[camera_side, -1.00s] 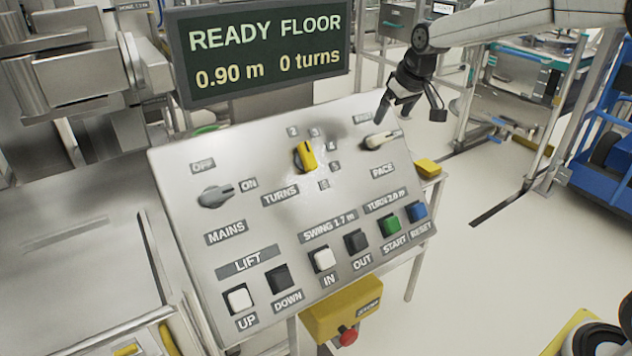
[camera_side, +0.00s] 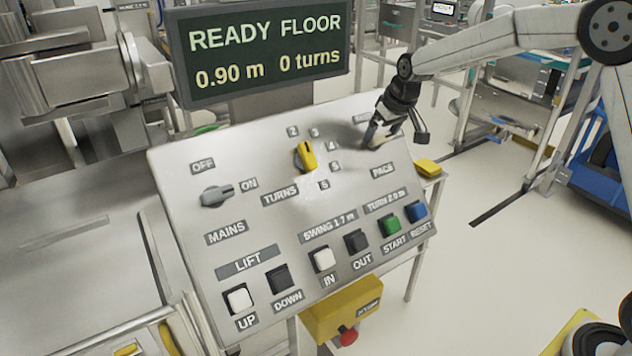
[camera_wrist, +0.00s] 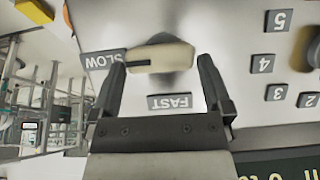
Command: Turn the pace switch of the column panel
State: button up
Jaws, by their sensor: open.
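The pace switch (camera_wrist: 160,57) is a cream bar-shaped knob on the sloped grey column panel (camera_side: 290,220). In the wrist view its dark pointer line lies toward the SLOW label (camera_wrist: 104,60); the FAST label (camera_wrist: 170,101) is below the knob. My gripper (camera_wrist: 161,65) is open, with one finger near each end of the knob. I cannot tell whether they touch it. In the side view my gripper (camera_side: 376,136) is down at the panel's upper right and partly hides the pace switch (camera_side: 381,143).
The yellow turns knob (camera_side: 306,156) is left of my gripper, the mains switch (camera_side: 217,195) farther left. Several push buttons (camera_side: 323,258) line the lower panel. A display (camera_side: 262,50) behind reads READY FLOOR, 0.90 m, 0 turns. A red stop button (camera_side: 348,336) is below.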

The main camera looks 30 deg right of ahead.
jog(key=shift+w+f, duration=0.25)
jog(key=shift+f, duration=0.3)
jog(key=c, duration=0.9)
